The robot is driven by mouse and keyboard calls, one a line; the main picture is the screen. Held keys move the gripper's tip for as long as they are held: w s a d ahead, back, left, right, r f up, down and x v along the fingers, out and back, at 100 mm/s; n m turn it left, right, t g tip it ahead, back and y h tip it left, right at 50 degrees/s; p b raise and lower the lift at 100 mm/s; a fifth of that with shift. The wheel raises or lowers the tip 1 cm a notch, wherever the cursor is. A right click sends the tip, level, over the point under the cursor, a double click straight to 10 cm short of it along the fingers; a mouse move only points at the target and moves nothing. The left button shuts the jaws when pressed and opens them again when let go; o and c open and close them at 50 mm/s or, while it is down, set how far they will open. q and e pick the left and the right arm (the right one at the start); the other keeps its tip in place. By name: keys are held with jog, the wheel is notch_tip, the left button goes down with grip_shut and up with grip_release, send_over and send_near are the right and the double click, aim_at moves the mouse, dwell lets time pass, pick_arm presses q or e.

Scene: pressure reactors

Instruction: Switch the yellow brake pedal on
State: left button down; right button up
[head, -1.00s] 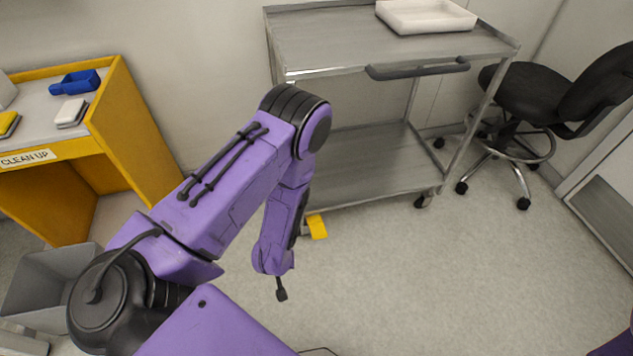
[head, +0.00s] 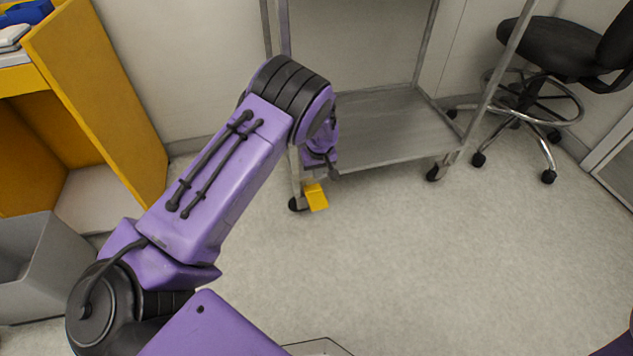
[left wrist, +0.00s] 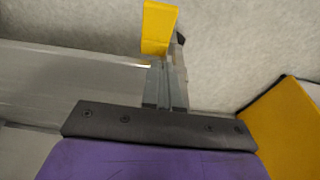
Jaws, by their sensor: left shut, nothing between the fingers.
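The yellow brake pedal (head: 316,197) sticks out low at the front left wheel of the grey metal cart (head: 385,135), just above the floor. It also shows at the top middle of the left wrist view (left wrist: 158,28). My left gripper (head: 334,173) is shut and empty, partly hidden behind my own forearm. It is near the cart's front left leg, a little above and right of the pedal in the head view. In the left wrist view its closed fingers (left wrist: 165,72) point toward the pedal; I cannot tell whether they touch. My right gripper is not shown.
A yellow cabinet (head: 130,105) and a grey bin (head: 40,265) stand at the left. A black wheeled chair (head: 545,45) is at the right. The floor (head: 440,260) before the cart is clear.

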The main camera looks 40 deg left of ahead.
pick_arm(q)
jog(key=b, duration=0.6)
send_near(318, 206)
jog(key=w+a+f, duration=0.1)
jog(key=f, duration=0.1)
jog(key=w+a+f, duration=0.2)
jog(key=f, duration=0.1)
jog(key=shift+a+f, duration=0.2)
jog(key=shift+f, duration=0.1)
jog(key=shift+s+d+f, duration=0.15)
jog(key=shift+f, duration=0.35)
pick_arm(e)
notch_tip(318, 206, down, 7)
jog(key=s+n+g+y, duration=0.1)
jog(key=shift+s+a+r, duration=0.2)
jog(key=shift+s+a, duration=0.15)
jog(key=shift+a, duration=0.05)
pick_arm(q)
jog(key=shift+f, duration=0.1)
